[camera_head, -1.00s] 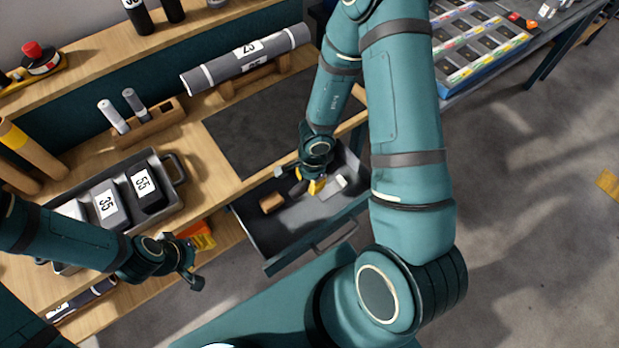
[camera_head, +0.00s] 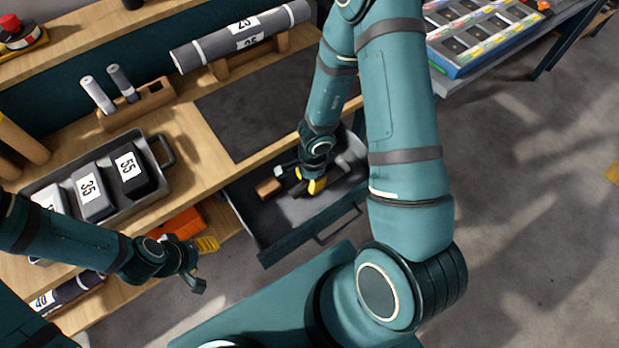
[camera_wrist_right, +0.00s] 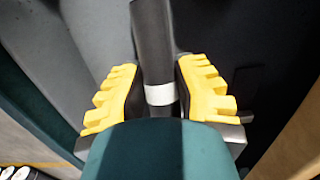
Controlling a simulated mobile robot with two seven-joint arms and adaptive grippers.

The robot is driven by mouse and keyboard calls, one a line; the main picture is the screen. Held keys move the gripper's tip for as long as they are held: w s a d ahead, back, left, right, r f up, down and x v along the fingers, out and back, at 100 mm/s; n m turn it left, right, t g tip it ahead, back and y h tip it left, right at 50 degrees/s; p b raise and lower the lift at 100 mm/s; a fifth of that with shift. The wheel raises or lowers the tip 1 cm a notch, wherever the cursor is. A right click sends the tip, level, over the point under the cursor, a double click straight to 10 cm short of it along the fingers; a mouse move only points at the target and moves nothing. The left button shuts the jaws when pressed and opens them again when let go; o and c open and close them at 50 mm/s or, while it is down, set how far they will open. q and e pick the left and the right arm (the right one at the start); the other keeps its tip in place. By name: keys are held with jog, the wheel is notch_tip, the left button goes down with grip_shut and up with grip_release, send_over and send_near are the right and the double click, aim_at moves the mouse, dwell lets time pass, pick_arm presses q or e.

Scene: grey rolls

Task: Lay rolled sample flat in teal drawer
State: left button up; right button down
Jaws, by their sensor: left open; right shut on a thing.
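The teal drawer (camera_head: 290,243) stands open below the bench top, with a dark grey inside. My right gripper (camera_head: 316,186) is down inside the drawer space. In the right wrist view its yellow fingers (camera_wrist_right: 160,95) are closed around a slim dark grey roll with a white band (camera_wrist_right: 160,94), the rolled sample. The roll runs away from the gripper over a grey surface; its near end is hidden by my gripper. I cannot tell whether it touches the drawer floor. My left gripper (camera_head: 190,278) is open and empty, in front of the bench at lower left.
A brown block (camera_head: 268,188) lies in the drawer. On the bench are a tray (camera_head: 165,175) with numbered packs, a wooden stand (camera_head: 140,105) with two small rolls and a big grey roll (camera_head: 240,35) on a cradle. A dark mat (camera_head: 250,110) lies clear.

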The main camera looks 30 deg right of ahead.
jog(key=shift+f, duration=0.4)
jog(key=c, duration=0.7)
grip_release()
jog(key=shift+r, duration=0.15)
jog(key=shift+s+d+r, duration=0.1)
jog(key=shift+d+r, duration=0.05)
jog(key=shift+r, duration=1.8)
jog(key=shift+d+r, duration=0.15)
jog(key=shift+r, duration=1.8)
jog(key=shift+s+d+r, duration=0.1)
jog(key=shift+d+r, duration=0.05)
jog(key=shift+r, duration=1.8)
